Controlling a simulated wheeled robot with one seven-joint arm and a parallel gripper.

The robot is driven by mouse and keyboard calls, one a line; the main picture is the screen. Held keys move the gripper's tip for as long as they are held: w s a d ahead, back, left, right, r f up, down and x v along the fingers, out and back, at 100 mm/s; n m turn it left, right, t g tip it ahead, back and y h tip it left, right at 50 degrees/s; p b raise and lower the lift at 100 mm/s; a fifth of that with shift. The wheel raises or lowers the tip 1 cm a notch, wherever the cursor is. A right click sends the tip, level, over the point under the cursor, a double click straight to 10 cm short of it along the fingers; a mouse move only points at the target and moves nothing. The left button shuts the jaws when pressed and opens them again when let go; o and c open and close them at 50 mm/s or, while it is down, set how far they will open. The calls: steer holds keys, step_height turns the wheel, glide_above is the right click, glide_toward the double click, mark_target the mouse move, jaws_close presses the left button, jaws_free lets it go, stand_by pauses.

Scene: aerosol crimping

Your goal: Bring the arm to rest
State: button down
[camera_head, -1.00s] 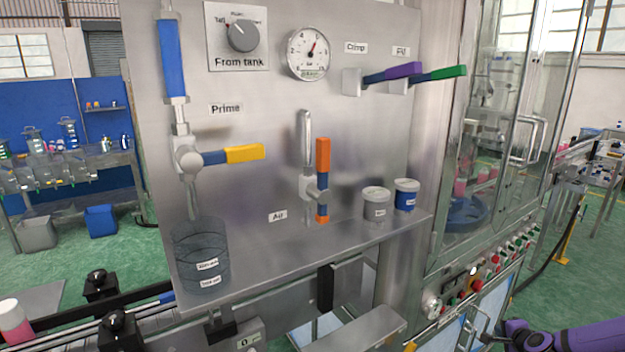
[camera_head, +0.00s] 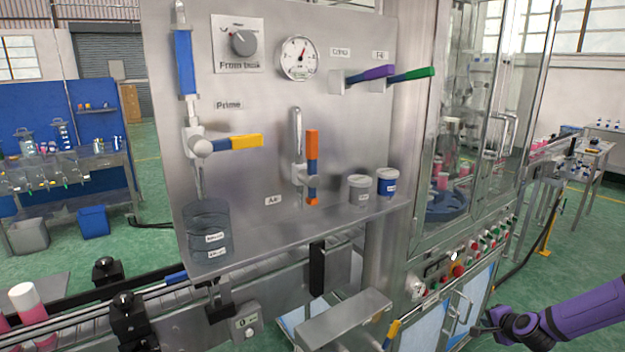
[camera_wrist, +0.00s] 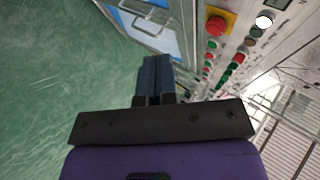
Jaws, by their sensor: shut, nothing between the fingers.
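My purple arm comes in at the lower right of the head view. My gripper (camera_head: 478,331) is there in front of the machine's lower cabinet, apart from its door handle as far as I can tell. In the wrist view my gripper (camera_wrist: 156,68) is shut and empty, its two dark fingers side by side. Beyond the fingers lie the green floor, a cabinet door and a row of buttons with a red emergency stop (camera_wrist: 217,25). Nothing is seen touching the fingers.
The steel panel (camera_head: 260,150) carries the yellow (camera_head: 246,142), orange (camera_head: 312,150), purple (camera_head: 372,73) and green (camera_head: 412,74) levers. A beaker (camera_head: 208,232) and two small tubs stand on its shelf. A conveyor (camera_head: 180,300) runs at lower left. Green floor (camera_head: 585,240) is open at right.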

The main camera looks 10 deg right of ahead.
steer(key=a+r+n+g, duration=0.2)
steer(key=a+r+n, duration=0.3)
steer(key=r, duration=0.6)
steer(key=s+a+r+n+g, duration=0.1)
steer(key=a+r+n+g, duration=0.15)
steer(key=a+r, duration=0.65)
steer(key=a+r+n+g, duration=0.2)
steer(key=a+r+n, duration=0.3)
steer(key=r, duration=0.9)
steer(key=s+a+r+n, duration=0.2)
steer(key=s+a+r, duration=0.7)
steer(key=r, duration=0.2)
steer(key=s+a+r+n, duration=0.1)
steer(key=s+a+r, duration=0.1)
steer(key=s, duration=0.5)
steer(key=s+a+r+n+t+y, duration=0.1)
steer(key=s+a+r, duration=0.2)
steer(key=s, duration=0.4)
steer(key=shift+s+a, duration=0.3)
steer(key=shift+a, duration=0.55)
